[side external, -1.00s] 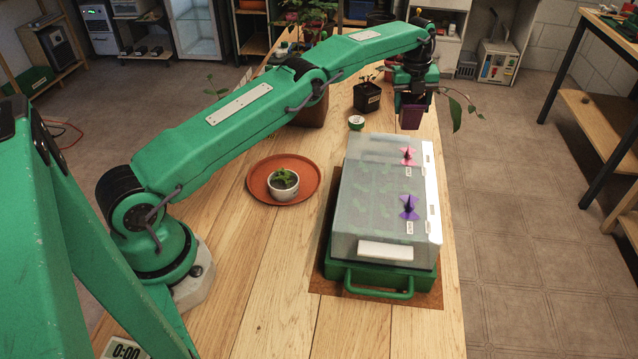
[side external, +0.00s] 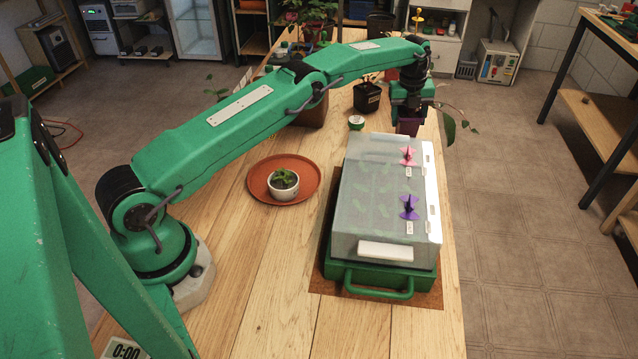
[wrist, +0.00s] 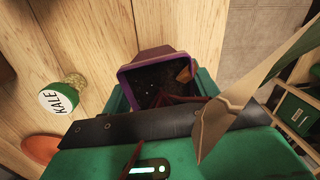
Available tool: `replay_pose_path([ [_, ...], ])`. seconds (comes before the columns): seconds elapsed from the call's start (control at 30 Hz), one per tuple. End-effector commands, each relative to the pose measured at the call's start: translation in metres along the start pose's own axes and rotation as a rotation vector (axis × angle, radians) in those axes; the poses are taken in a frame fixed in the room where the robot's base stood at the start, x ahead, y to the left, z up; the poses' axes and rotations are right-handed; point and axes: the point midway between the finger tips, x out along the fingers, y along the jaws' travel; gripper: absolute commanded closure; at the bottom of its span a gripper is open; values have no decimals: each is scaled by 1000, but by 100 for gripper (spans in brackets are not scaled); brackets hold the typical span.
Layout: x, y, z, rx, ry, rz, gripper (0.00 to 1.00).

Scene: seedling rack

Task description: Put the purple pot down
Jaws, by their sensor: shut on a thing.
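The purple pot (side external: 408,126) is in my gripper (side external: 409,112), at the far end of the bench in the side view, behind the covered rack. In the wrist view the purple pot (wrist: 155,72) shows its purple rim and dark soil, with reddish stems and a large leaf reaching over my gripper. My gripper is shut on the pot, which looks roughly upright. The pot's base is partly hidden behind the rack's cover, so I cannot tell whether it touches the wood.
A clear-covered green rack (side external: 385,200) with pink and purple clips stands in front of the pot. A black pot (side external: 367,97) and a small kale-labelled item (side external: 356,122) stand to the left. A terracotta saucer (side external: 310,172) holds a white pot (side external: 284,187). The bench's right edge is close.

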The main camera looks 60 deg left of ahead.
Motion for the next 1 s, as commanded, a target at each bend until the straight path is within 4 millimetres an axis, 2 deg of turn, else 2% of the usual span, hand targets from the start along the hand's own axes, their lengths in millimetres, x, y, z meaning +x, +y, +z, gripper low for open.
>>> replay_pose_path([
  [0.37,3,0,0,0,0,0,71],
  [0.4,3,0,0,0,0,0,32],
  [0.47,3,0,0,0,0,0,20],
  [0.5,3,0,0,0,0,0,18],
  [0.83,1,0,0,0,0,0,18],
  [1.0,-7,0,0,0,0,0,18],
])
